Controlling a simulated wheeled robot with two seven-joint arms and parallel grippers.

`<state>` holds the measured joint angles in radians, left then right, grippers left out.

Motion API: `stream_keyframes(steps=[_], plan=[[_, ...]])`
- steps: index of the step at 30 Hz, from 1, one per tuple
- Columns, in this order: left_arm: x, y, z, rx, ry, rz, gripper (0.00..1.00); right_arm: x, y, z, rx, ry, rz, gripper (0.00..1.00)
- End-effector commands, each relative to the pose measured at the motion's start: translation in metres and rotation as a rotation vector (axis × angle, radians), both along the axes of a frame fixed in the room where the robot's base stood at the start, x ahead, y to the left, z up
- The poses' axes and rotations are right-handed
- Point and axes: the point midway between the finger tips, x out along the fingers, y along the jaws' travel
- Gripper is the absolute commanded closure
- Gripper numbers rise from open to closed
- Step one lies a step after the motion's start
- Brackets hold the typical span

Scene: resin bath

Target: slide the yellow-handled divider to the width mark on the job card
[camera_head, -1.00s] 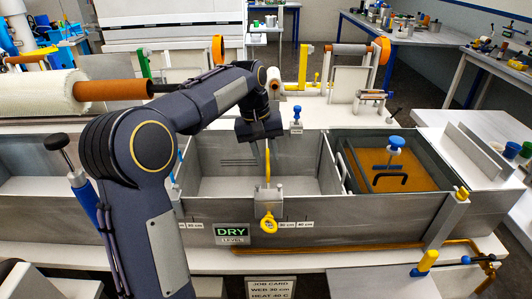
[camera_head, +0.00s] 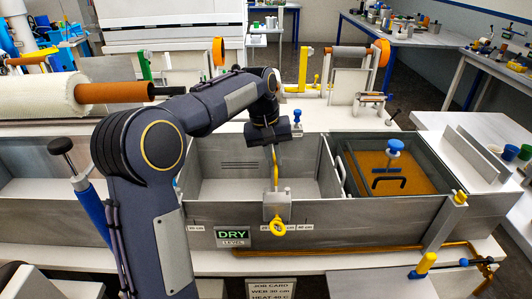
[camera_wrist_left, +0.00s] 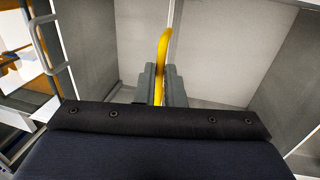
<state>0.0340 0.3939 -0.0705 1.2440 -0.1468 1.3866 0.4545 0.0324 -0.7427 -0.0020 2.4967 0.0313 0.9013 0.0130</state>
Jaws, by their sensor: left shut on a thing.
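The divider's yellow handle (camera_head: 275,172) rises above the front wall of an open grey tank (camera_head: 215,212). Its grey block (camera_head: 277,206) straddles that wall, with a yellow knob (camera_head: 278,229) at the front. My left gripper (camera_head: 273,148) is shut on the handle from above; the left wrist view shows the yellow handle (camera_wrist_left: 164,50) between its fingers (camera_wrist_left: 162,85). The block partly covers the wall's width labels; a 40 cm label (camera_head: 305,228) shows just right of it. The job card (camera_head: 270,289) reads web 30 cm, heat 40 C. My right gripper is out of view.
A sign reading DRY (camera_head: 233,234) hangs on the front wall, left of the knob. To the right, an orange-floored compartment (camera_head: 415,178) holds a blue-knobbed part (camera_head: 395,146). The tank floor left of the divider is bare.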

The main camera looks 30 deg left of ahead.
Motion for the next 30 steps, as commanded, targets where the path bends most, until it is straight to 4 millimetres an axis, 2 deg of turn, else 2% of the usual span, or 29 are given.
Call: stream_keyframes(steps=[1, 4, 12, 13, 18, 26, 30], plan=[[0.006, -0.011, 0.006, -0.002, 0.001, -0.007, 1.0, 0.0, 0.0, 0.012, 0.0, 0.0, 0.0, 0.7], [0.014, -0.023, 0.004, -0.001, 0.0, -0.006, 1.0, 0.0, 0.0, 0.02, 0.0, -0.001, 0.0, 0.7], [0.015, -0.025, 0.0, -0.001, -0.001, -0.002, 1.0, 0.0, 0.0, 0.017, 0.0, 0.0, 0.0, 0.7], [0.015, -0.025, 0.0, -0.001, -0.001, -0.002, 0.9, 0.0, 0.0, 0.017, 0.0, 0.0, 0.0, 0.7], [0.015, -0.025, 0.0, -0.001, -0.002, -0.002, 0.69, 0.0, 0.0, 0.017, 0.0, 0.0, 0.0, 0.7], [0.015, -0.025, 0.001, -0.001, -0.002, -0.001, 0.69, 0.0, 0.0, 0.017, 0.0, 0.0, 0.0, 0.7], [0.015, -0.023, 0.013, 0.0, -0.005, 0.0, 0.69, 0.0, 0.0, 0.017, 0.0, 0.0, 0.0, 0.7]])
